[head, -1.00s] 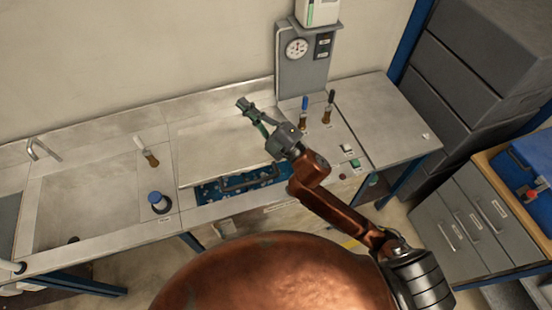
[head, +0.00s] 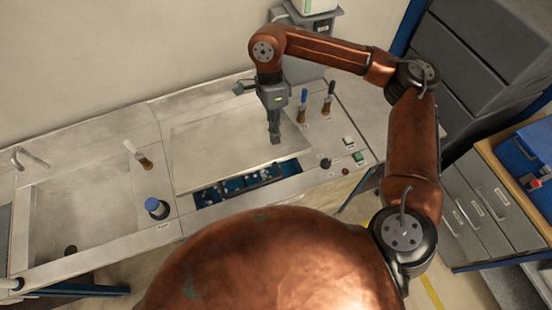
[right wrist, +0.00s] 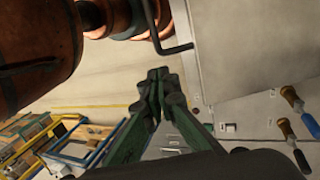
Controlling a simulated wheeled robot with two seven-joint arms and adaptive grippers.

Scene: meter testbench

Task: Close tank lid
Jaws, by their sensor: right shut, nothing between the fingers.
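The tank lid (head: 225,145) is a pale metal panel at mid-bench in the head view. A strip of the tank opening (head: 240,186), with a blue inside, shows along its front edge, so the lid is not flat over the tank. In the right wrist view the lid (right wrist: 250,45) fills the upper right, and its black bar handle (right wrist: 174,46) sticks out close to my fingertips. My right gripper (head: 274,138) points down in front of the lid's right part, fingers together and empty. Its shut fingers also show in the wrist view (right wrist: 157,76), apart from the handle. My left gripper is out of view.
Two screwdriver-like tools (head: 302,106) stand right of the lid, near a black knob (head: 325,163) and a green button (head: 358,156).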

